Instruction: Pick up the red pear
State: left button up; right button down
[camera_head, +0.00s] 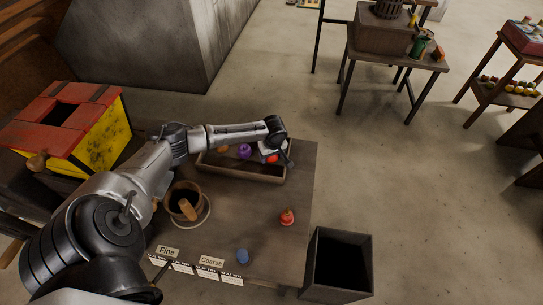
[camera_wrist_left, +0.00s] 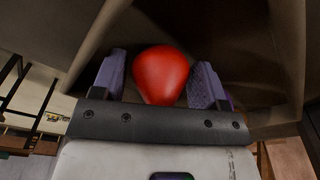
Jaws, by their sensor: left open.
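A smooth red pear (camera_wrist_left: 161,75), rounded at the far end and narrower near me, lies between the two purple-grey finger pads of my left gripper (camera_wrist_left: 158,82) in the left wrist view. The jaws are open, with a finger on each side of the pear; I cannot tell whether either touches it. In the head view the left gripper (camera_head: 274,154) is over the right end of a long brown tray (camera_head: 240,178). A bit of the red pear (camera_head: 271,159) shows beneath it, the rest hidden by the gripper. My right gripper is not in view.
A purple item (camera_head: 244,151) and an orange item (camera_head: 222,149) lie in the tray. A red-orange object (camera_head: 287,217) and a blue object (camera_head: 243,256) stand on the table (camera_head: 262,215). A dark open bin (camera_head: 340,262) stands right.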

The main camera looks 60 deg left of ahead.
pick_arm(q)
jog(key=c, duration=0.7)
jog(key=shift+r, duration=0.15)
